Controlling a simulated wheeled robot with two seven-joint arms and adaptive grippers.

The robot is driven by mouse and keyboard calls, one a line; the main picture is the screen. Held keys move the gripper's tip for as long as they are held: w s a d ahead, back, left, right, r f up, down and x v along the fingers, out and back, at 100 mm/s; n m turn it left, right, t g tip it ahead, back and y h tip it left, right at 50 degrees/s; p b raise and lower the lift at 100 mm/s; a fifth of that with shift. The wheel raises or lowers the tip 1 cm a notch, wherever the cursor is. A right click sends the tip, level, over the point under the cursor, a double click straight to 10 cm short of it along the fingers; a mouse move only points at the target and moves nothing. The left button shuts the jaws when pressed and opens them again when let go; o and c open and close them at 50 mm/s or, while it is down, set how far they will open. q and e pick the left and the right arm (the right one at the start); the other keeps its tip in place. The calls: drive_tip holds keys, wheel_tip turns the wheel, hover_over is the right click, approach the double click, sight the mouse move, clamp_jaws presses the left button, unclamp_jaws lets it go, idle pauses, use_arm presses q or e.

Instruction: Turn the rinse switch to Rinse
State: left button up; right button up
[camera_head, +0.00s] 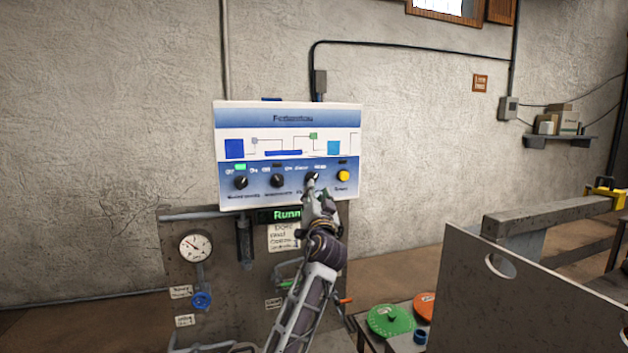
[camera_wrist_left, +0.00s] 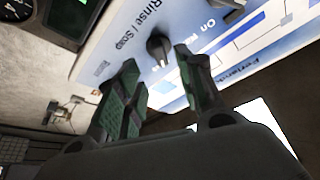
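The control panel (camera_head: 222,150) is a white and blue box on the wall. Its third dark knob (camera_head: 312,177) is partly covered by my left gripper (camera_head: 314,188). In the left wrist view, a dark knob (camera_wrist_left: 158,46) stands beside the printed label "Rinse / Soap". My left gripper (camera_wrist_left: 157,58) is open there, with one green-padded finger on each side of the knob in the picture. There is a visible gap between knob and fingers; how deep they reach is hard to tell. The knob's exact pointer direction is unclear. My right gripper is not in view.
Two more dark knobs, left (camera_head: 241,182) and middle (camera_head: 277,181), and a yellow button (camera_head: 343,176) share the panel. Below are a lit "Runn..." display (camera_head: 286,215), a gauge (camera_head: 196,247) and a blue valve (camera_head: 201,300). A grey board (camera_head: 500,310) stands at right.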

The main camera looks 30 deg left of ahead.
sight(313, 178)
use_arm(q)
drive_tip(key=p+x, duration=0.2)
drive_tip(key=x, duration=0.5)
idle(0.3)
drive_tip(key=shift+c, duration=0.4)
drive_tip(key=shift+s+d+r, duration=0.1)
drive_tip(key=shift+s, duration=0.05)
clamp_jaws()
